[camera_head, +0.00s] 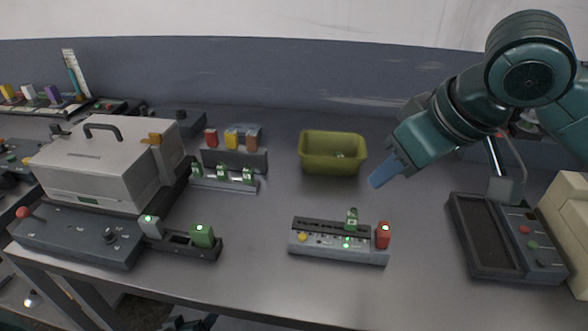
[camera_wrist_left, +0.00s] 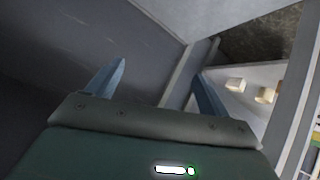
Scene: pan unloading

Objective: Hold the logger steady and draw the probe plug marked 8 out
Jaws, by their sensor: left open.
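A grey device with a slotted top, which looks like the logger (camera_head: 338,252), lies on the table at front centre. A green plug (camera_head: 352,219) stands up from its top, and a red block (camera_head: 383,235) stands at its right end. Any number 8 is too small to read. My right gripper (camera_head: 384,177) hangs above the table, behind and to the right of the device, apart from it. Its blue fingers are seen side-on, so their opening is unclear. My left gripper (camera_wrist_left: 160,72) is open and empty in the left wrist view, away from the device.
A yellow-green bin (camera_head: 332,154) stands behind the device. A grey case with a handle (camera_head: 105,165) and small racks with green plugs (camera_head: 222,180) stand left. A dark tray with buttons (camera_head: 485,240) lies right. Bare table surrounds the device.

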